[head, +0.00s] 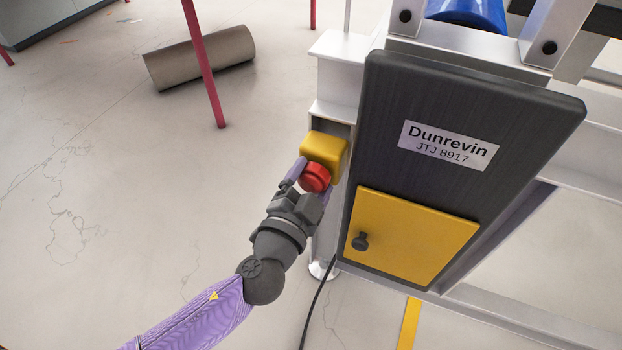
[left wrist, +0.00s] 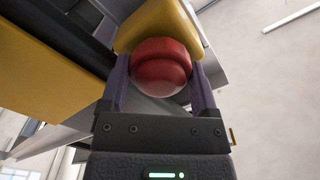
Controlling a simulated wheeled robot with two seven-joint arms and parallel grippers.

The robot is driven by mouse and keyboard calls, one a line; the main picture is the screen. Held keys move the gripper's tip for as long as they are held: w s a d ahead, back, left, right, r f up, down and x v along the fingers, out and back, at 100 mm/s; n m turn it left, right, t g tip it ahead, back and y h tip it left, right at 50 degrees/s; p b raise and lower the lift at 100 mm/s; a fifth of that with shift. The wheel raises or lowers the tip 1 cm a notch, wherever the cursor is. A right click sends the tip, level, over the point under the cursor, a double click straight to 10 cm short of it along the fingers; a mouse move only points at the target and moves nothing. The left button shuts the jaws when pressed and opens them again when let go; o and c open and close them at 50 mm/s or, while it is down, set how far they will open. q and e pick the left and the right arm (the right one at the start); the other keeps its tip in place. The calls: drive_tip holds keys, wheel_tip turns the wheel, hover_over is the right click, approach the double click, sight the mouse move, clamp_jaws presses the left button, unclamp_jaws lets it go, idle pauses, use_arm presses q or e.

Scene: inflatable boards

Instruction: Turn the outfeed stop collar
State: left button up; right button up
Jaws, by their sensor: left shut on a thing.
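The red stop collar (head: 315,177) is a round knob on the front of a yellow box (head: 325,149), which is fixed to the machine's pale frame. My left gripper (head: 309,182) is at the collar, with one purple finger on each side, shut on it. In the left wrist view the red collar (left wrist: 161,67) sits between the two fingers (left wrist: 160,90), below the yellow box (left wrist: 157,26). The faces where the fingers meet the collar are partly hidden. My right gripper is in neither view.
A dark panel (head: 400,105) labelled Dunrevin JTJ 8917, with a yellow door (head: 420,238) and black knob (head: 360,242), stands just right of the collar. A black cable (head: 316,305) hangs below. A grey-brown cylinder (head: 175,68) lies behind a red post (head: 203,65). Floor at left is open.

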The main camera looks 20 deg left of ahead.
use_arm(q)
drive_tip(key=shift+c, duration=0.6)
drive_tip(key=shift+m, duration=0.3)
drive_tip(key=shift+m+p, duration=0.35)
drive_tip(key=shift+m, duration=0.55)
drive_tip(key=shift+m+p, duration=0.35)
drive_tip(key=shift+m, duration=1.45)
